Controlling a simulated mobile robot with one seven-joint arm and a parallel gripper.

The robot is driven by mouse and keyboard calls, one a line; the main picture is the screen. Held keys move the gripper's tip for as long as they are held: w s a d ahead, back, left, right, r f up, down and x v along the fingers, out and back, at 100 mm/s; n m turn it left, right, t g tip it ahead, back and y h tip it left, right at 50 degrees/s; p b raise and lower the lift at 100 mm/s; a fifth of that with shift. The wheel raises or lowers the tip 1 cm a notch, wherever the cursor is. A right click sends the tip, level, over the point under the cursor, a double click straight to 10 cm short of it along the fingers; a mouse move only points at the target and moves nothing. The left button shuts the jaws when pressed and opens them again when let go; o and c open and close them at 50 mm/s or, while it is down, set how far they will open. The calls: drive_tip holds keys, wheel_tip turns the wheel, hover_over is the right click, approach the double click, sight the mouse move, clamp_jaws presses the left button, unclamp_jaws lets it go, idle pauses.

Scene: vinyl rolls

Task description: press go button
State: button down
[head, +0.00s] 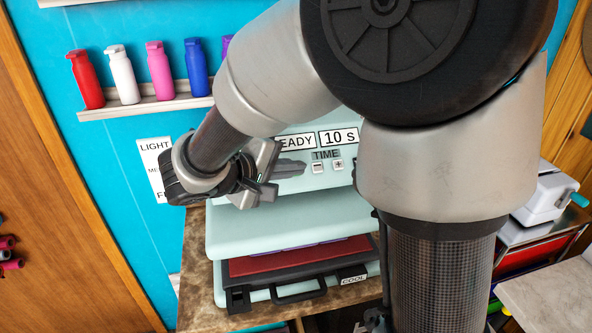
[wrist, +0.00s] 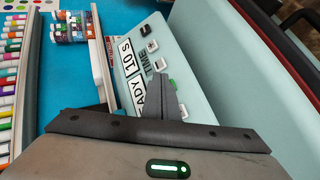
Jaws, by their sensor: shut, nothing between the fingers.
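The pale mint press has a slanted control panel (head: 300,186) with a READY display, a "10 s" display (head: 339,137), and minus (head: 318,167) and plus (head: 338,164) buttons under TIME. The panel (wrist: 185,45) also shows in the wrist view. No button marked go can be made out; my fingers cover the panel's area under READY. My gripper (head: 296,169) is shut and empty, its dark fingers pointing at the panel, left of the minus button. In the wrist view the fingertips (wrist: 171,80) lie near a small light button; contact cannot be told.
Below the panel, the press has a mint lid (head: 240,232) over a red layer (head: 290,258) and a base with a dark handle. Bottles line a wall shelf (head: 150,108) at left. A white machine (head: 548,197) stands at right. My arm hides the panel's right part.

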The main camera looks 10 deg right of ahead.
drive_tip(key=shift+f, duration=0.15)
drive_tip(key=shift+w+f+b, duration=0.2)
drive_tip(key=shift+w+b, duration=0.1)
drive_tip(key=shift+b, duration=0.45)
drive_tip(key=shift+w+f+b, duration=0.3)
drive_tip(key=shift+b, duration=0.3)
idle(0.4)
drive_tip(key=shift+s+r, duration=0.1)
drive_tip(key=shift+r, duration=0.1)
drive_tip(key=shift+s+r, duration=0.45)
drive_tip(key=shift+s, duration=0.05)
idle(0.3)
drive_tip(key=s+r+p, duration=0.1)
drive_tip(key=s+r, duration=0.2)
drive_tip(key=shift+s+r+p, duration=0.25)
drive_tip(key=shift+s+p, duration=0.05)
drive_tip(key=shift+p, duration=0.05)
